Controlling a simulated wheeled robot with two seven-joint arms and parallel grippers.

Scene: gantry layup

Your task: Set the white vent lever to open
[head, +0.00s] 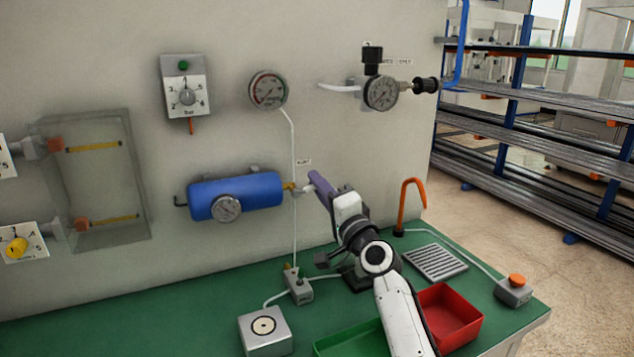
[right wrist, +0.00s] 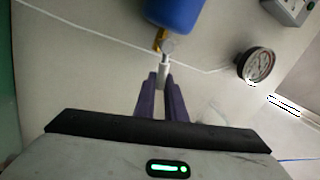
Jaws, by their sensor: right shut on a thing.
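The white vent lever (right wrist: 163,70) sits on the brass valve (right wrist: 160,40) at the end of the blue tank (head: 236,194). In the head view the lever (head: 307,188) shows only as a small white piece right of the brass fitting. My right gripper (right wrist: 162,86) is shut on the lever, with its purple fingers on either side of it. In the head view the right gripper (head: 318,182) reaches up from the lower right, and its fingers hide part of the lever. My left gripper is not in view.
A white tube runs down the wall by the valve from a round gauge (head: 267,90). On the green bench stand a red bin (head: 450,318), a green tray (head: 350,342), an orange hook (head: 408,200), a grey box (head: 264,330) and a button box (head: 513,291).

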